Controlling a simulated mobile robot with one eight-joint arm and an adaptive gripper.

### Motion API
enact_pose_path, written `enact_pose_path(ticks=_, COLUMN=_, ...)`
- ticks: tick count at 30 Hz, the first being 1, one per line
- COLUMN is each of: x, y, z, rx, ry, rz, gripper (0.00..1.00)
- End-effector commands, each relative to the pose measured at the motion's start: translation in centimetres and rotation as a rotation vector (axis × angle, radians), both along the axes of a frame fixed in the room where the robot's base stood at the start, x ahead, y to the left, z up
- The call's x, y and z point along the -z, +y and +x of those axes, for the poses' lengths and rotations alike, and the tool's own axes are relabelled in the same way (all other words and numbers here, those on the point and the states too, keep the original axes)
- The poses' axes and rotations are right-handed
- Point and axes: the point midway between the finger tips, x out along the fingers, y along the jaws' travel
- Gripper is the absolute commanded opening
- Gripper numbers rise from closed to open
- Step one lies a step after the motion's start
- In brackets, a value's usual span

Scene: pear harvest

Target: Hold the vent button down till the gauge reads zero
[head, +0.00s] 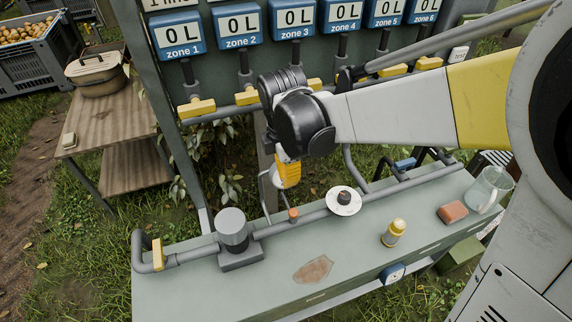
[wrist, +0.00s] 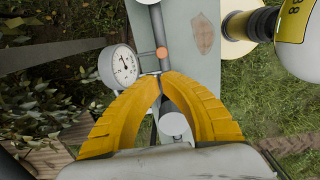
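The vent button is a small orange-red knob (head: 293,214) on the grey pipe along the bench. It also shows in the wrist view (wrist: 162,52), just beyond my fingertips. The gauge, a round white dial (wrist: 120,65), stands left of the button in the wrist view; its needle is too small to read. In the head view the gauge (head: 279,180) is partly hidden behind my gripper. My gripper (head: 289,186) points down with its yellow fingers together and nothing between them. The tips (wrist: 160,76) appear above the button, apart from it.
A grey cylinder (head: 232,230) stands left on the bench (head: 200,290). A white disc with a dark knob (head: 343,201) sits right of the button. A yellow bottle (head: 394,232), red-brown block (head: 453,212) and glass jug (head: 489,189) are further right. A zone panel (head: 260,70) rises behind.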

Motion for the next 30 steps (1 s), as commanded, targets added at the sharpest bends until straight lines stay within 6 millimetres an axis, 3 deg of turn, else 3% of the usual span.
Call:
enact_pose_path(ticks=4, x=0.5, y=0.0, z=0.0, rx=0.001, ry=-0.001, rz=0.000, gripper=0.00)
enact_pose_path(ticks=8, x=2.3, y=-0.1, z=0.1, rx=0.002, ry=-0.001, rz=0.000, gripper=0.00)
enact_pose_path(ticks=21, x=11.4, y=-0.5, z=0.5, rx=0.003, ry=-0.001, rz=0.000, gripper=0.00)
enact_pose_path(ticks=30, x=13.9, y=-0.6, z=0.5, rx=0.003, ry=-0.001, rz=0.000, gripper=0.00)
